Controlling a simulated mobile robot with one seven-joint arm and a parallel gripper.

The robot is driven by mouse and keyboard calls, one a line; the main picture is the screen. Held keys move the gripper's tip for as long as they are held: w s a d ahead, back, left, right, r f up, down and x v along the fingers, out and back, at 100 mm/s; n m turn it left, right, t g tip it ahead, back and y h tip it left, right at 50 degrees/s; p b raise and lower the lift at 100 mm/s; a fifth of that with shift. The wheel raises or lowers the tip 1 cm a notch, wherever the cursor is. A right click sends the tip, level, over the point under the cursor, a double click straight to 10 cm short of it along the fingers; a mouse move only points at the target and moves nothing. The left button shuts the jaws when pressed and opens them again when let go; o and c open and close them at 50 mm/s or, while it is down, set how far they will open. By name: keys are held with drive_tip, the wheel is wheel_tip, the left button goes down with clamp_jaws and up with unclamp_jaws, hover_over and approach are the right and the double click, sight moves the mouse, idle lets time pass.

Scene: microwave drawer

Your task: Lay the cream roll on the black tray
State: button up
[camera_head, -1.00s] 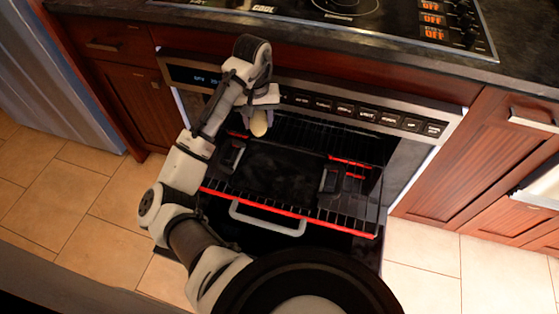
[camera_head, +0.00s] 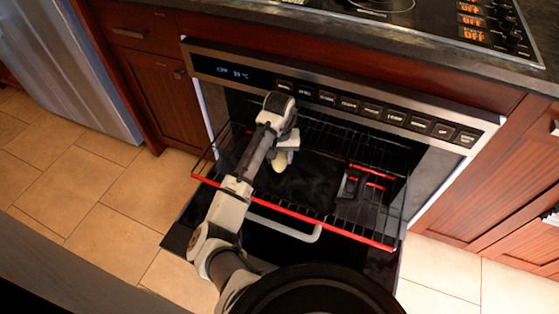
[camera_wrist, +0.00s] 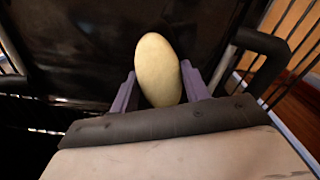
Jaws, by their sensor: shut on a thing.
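The cream roll (camera_wrist: 158,68) is a pale oval held upright between the two purple fingers of my gripper (camera_wrist: 160,92) in the wrist view. In the head view the roll (camera_head: 279,164) shows just below my gripper (camera_head: 285,150), over the black tray. The black tray (camera_head: 308,182) is on the rack in the open drawer, with a dark handle at its right. In the wrist view the tray (camera_wrist: 75,40) fills the area behind the roll. I cannot tell whether the roll touches the tray. My arm hides the tray's left part.
The wire rack (camera_head: 370,236) has red edges and surrounds the tray. A tray handle (camera_wrist: 262,60) stands up close to my gripper's right in the wrist view. The oven control panel (camera_head: 350,105) and countertop (camera_head: 400,40) are above and behind.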

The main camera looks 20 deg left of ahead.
sight(280, 155)
drive_tip(key=shift+f, duration=0.95)
drive_tip(key=o, duration=1)
drive_tip(key=shift+f, duration=0.15)
wheel_tip(280, 155, up, 12)
drive_tip(key=p, duration=0.3)
